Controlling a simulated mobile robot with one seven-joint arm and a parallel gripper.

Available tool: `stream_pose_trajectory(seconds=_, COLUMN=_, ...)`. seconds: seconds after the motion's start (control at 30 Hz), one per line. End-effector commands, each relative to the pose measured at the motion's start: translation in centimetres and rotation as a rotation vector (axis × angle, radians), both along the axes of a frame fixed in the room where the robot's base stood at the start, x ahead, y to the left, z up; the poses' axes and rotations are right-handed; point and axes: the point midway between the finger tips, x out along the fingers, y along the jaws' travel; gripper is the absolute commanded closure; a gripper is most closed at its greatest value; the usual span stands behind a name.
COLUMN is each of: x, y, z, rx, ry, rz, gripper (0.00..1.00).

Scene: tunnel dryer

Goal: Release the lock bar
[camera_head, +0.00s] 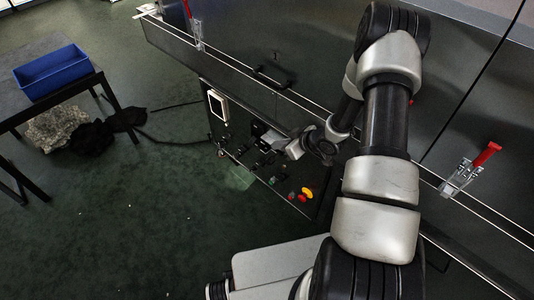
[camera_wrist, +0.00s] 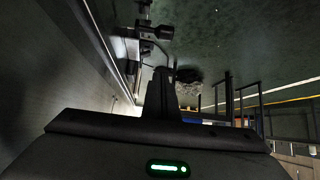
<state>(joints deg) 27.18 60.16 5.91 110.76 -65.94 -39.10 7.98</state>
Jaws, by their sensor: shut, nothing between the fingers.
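My gripper (camera_head: 262,143) is in front of the control panel (camera_head: 232,142) on the dryer's side, below a dark bar handle (camera_head: 270,79). In the wrist view its dark fingers (camera_wrist: 162,82) are together with nothing between them. Beyond them a dark knob-like part (camera_wrist: 155,32) stands out from the panel side, apart from the fingertips in the picture. I cannot tell for sure which part is the lock bar. My arm and gripper hide part of the panel in the head view.
Red-handled clamps sit on the dryer's edge, one at the right (camera_head: 487,153) and one at the far left (camera_head: 196,32). Coloured buttons (camera_head: 304,194) are low on the panel. A blue bin (camera_head: 52,72) stands on a table at the left. Open green floor lies between.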

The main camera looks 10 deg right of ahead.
Motion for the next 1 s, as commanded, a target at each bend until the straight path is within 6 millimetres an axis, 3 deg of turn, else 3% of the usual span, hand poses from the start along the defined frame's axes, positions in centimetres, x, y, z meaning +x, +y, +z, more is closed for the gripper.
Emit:
stream_pose_trajectory(seconds=0.47, x=0.1, y=0.4, z=-0.7, rx=0.009, ry=-0.002, rz=0.005, gripper=1.00)
stream_pose_trajectory(seconds=0.67, x=1.7, y=1.6, z=-2.7, rx=0.010, ry=-0.002, rz=0.007, gripper=1.00)
stream_pose_trajectory(seconds=1.0, x=6.0, y=4.8, z=-7.5, rx=0.009, ry=-0.001, rz=0.007, gripper=1.00)
